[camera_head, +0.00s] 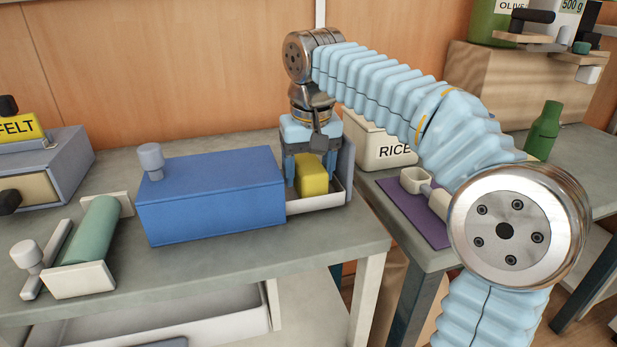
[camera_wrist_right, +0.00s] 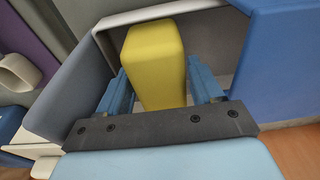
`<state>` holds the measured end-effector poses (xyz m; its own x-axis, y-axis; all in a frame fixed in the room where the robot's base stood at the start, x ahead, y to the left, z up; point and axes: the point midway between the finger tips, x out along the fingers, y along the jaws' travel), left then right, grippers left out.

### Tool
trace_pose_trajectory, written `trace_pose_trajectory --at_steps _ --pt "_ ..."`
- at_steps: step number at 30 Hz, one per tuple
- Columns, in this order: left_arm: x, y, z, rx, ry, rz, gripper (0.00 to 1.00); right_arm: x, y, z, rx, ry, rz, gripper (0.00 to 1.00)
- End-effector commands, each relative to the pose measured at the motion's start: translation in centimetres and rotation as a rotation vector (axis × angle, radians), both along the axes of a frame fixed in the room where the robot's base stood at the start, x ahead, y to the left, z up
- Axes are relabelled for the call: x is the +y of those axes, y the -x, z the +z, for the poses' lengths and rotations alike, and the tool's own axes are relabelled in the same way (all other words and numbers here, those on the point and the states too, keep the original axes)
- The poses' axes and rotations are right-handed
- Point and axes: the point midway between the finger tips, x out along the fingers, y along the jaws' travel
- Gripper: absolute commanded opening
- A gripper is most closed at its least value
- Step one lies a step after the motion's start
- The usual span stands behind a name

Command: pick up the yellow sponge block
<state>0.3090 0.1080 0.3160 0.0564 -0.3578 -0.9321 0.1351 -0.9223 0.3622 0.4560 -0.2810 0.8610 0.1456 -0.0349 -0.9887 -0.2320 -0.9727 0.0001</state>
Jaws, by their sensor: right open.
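The yellow sponge block (camera_head: 313,176) stands in a white-walled tray or drawer (camera_head: 318,202) at the right end of the blue box. My right gripper (camera_head: 311,180) reaches down over it from above, with one finger on each side of the block. In the right wrist view the sponge block (camera_wrist_right: 155,62) shows between the two blue fingers of the right gripper (camera_wrist_right: 160,88). The jaws are open; I cannot tell whether either finger touches the block. My left gripper is not in view.
The blue box (camera_head: 212,200) stands close on the left of the gripper. A RICE container (camera_head: 385,150) is behind on the right. A purple mat (camera_head: 415,212) with a white cup (camera_head: 414,180) lies on the right table. A green roller (camera_head: 92,230) lies at left.

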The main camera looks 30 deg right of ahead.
Motion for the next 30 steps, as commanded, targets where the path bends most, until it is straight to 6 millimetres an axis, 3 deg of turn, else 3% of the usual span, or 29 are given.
trace_pose_trajectory --at_steps 4,14,25,30 --pt "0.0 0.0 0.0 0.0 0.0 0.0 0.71 0.0 0.0 0.0 0.0 0.0 0.0 0.64" --pt "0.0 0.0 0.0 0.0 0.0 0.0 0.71 0.0 0.0 0.0 0.0 0.0 0.0 0.14" --pt "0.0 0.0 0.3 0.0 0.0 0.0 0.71 0.0 0.0 0.7 0.0 -0.001 0.0 0.14" --pt "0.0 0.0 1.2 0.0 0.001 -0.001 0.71 0.0 -0.1 3.3 -0.002 0.0 -0.001 0.14"
